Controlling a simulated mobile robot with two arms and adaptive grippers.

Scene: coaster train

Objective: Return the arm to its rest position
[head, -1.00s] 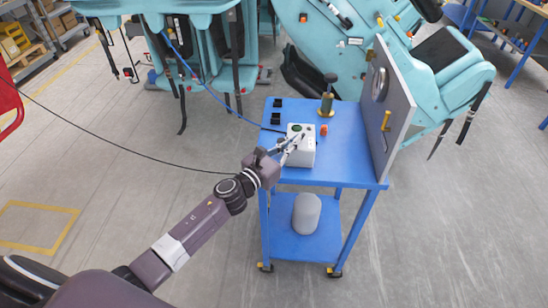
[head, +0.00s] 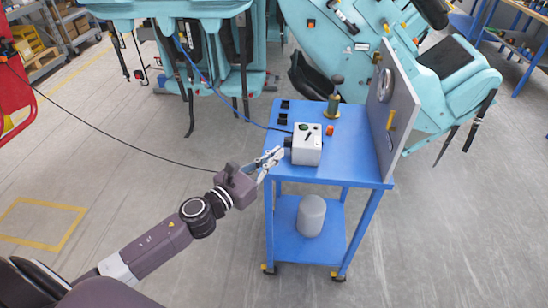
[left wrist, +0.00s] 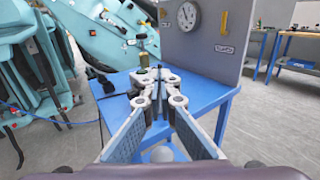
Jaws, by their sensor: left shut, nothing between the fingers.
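My left gripper (head: 272,157) is just off the left edge of the blue cart in the head view, to the left of the white control box (head: 306,150). Its fingers are shut and hold nothing. The left arm stretches in from the lower left. In the left wrist view the gripper (left wrist: 160,74) points at the cart top, and its fingers hide part of what is behind them. The control box has a green button on top and stands on the cart (head: 345,165). My right gripper is not in view.
An orange-red button (head: 330,131) and a brass-coloured valve (head: 332,100) are on the cart. A grey panel with a gauge (head: 385,85) stands at its right edge. A grey cylinder (head: 311,216) is on the lower shelf. Teal coaster seats (head: 440,60) are behind. Floor at left is clear.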

